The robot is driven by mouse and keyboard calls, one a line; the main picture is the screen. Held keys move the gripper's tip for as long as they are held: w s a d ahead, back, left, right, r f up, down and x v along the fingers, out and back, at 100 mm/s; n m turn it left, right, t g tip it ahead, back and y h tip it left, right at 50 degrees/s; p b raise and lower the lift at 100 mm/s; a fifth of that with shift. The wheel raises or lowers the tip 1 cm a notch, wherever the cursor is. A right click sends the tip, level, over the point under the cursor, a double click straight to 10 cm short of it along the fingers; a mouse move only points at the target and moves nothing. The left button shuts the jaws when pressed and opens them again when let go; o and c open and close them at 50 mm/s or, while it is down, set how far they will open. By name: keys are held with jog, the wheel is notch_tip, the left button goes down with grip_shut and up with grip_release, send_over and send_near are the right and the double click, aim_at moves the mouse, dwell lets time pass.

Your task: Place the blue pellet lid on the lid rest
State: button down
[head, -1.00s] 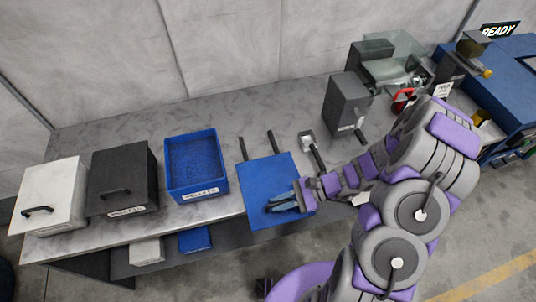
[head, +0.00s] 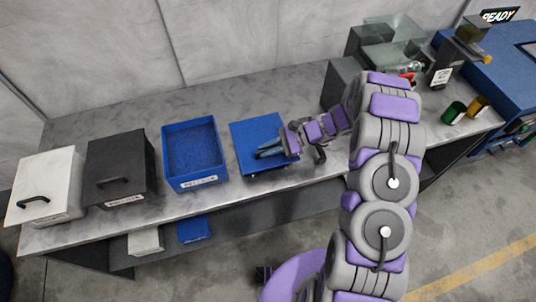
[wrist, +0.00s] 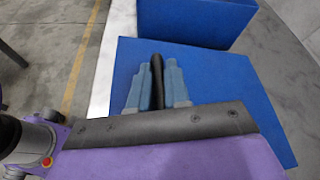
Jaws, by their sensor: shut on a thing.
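The blue pellet lid (head: 248,133) is a flat square panel just right of the open blue pellet bin (head: 193,160) on the bench. My gripper (head: 264,152) reaches in from the right and is shut on the lid's dark handle. In the wrist view the blue-grey fingers flank the black handle (wrist: 157,72), with the lid's blue top (wrist: 225,95) beneath them. The lid looks about level. The lid rest's dark bars are hidden under the lid. I cannot tell whether the lid touches them.
A dark closed bin (head: 120,160) and a white closed bin (head: 48,180) stand at the left. A grey box (head: 340,82) is behind my arm. Small green (head: 454,112) and yellow (head: 478,104) containers stand at the right. The bench behind the lid is clear.

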notch_tip(320, 180, down, 4)
jog(key=shift+a+r+b, duration=0.1)
jog(key=shift+r+b, duration=0.1)
jog(key=shift+b, duration=0.15)
jog(key=shift+r, duration=0.1)
jog(key=c, duration=1.1)
grip_release()
jog(key=shift+d, duration=0.2)
